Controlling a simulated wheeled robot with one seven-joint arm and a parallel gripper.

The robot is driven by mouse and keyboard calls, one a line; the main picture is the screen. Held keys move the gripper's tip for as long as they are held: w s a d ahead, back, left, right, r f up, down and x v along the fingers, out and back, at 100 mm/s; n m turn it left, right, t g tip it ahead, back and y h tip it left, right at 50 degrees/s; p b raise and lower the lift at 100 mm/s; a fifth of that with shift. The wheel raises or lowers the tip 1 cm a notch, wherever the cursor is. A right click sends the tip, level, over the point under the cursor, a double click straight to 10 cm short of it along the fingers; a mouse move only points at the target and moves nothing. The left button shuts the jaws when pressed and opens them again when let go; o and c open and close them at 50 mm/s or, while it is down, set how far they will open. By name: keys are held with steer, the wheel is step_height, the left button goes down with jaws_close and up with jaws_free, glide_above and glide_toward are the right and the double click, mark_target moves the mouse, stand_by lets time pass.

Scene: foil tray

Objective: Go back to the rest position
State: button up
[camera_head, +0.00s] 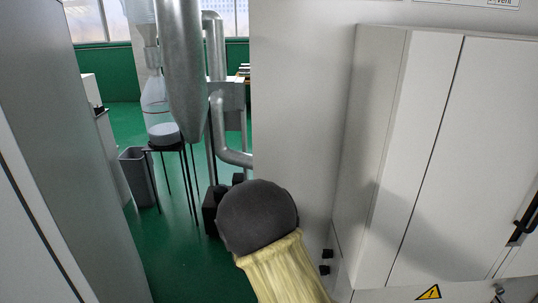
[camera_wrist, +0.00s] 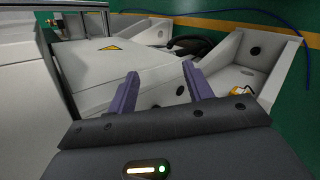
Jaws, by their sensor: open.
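My gripper (camera_wrist: 162,88) shows in the wrist view, with two purple fingers standing apart and nothing held between them. The fingers point toward white casing surfaces beyond them. In the head view my arm, with a dark rounded joint and a pale yellow sleeve, rises from the bottom centre; the fingers do not show there. No foil tray can be made out in either view.
A white cabinet (camera_head: 420,160) with a dark handle (camera_head: 524,216) stands at the right. White brackets (camera_wrist: 257,55) and a blue cable (camera_wrist: 230,11) lie beyond my gripper.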

steer(key=s+d+r+m+t+y, duration=0.2)
steer(key=s+d+r+y, duration=0.3)
steer(key=s+r+y, duration=0.3)
steer(key=shift+s+m+t+y, duration=0.3)
steer(key=shift+m+t+y, duration=0.1)
steer(key=shift+t+y, duration=0.45)
steer(key=shift+f, duration=0.1)
